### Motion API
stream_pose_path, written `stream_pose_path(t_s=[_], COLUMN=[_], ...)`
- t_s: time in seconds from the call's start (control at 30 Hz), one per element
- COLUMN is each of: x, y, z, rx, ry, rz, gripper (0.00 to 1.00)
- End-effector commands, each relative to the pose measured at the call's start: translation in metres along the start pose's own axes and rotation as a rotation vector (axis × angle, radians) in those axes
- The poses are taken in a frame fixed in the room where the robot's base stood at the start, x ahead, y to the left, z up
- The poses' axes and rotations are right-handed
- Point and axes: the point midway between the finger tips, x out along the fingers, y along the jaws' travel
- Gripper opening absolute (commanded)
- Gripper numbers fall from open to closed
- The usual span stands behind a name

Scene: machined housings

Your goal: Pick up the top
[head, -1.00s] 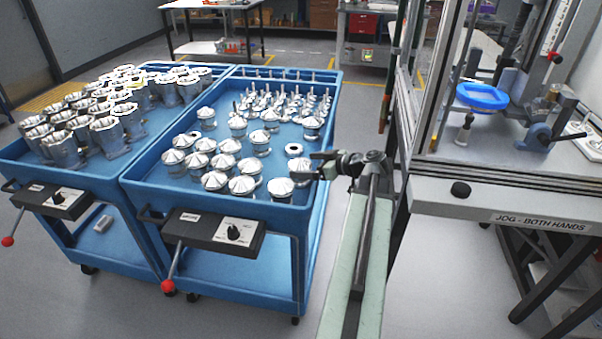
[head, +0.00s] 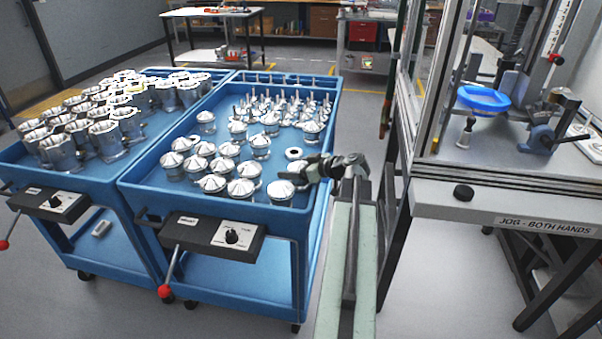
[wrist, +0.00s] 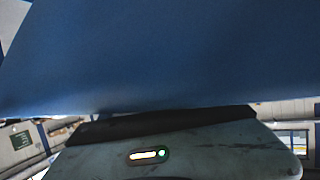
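Several silver cone-shaped tops (head: 240,189) stand in the front part of the right blue cart's tray (head: 160,195). One top (head: 281,190) stands at the tray's front right, just left of and below my gripper (head: 298,175) in the head view. My gripper reaches in from the right over the tray's edge, its tip close to that top. Whether it touches the top cannot be told, and its fingers are too small to judge. The wrist view shows a large blue surface (wrist: 170,55) and no fingers or tops.
Shiny cups (head: 100,137) fill the left cart's tray. Upright pins and parts (head: 290,103) fill the right tray's back. A dark ring-like part (head: 294,153) lies behind my gripper. A machine bench (head: 500,195) stands at the right. The floor left of the carts is open.

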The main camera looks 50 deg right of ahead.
Motion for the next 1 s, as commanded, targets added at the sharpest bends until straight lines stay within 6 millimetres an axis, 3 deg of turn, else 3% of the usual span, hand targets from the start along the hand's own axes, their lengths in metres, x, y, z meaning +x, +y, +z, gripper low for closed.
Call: stream_pose_path(t_s=[0.37,0.8,1.0], x=[-0.004,-0.036,-0.041], y=[0.001,0.001,0.001], z=[-0.008,-0.085,-0.095], rx=[0.0,0.001,0.001], ry=[0.001,0.001,0.0], rz=[0.001,0.002,0.002], gripper=[0.22,0.22,0.22])
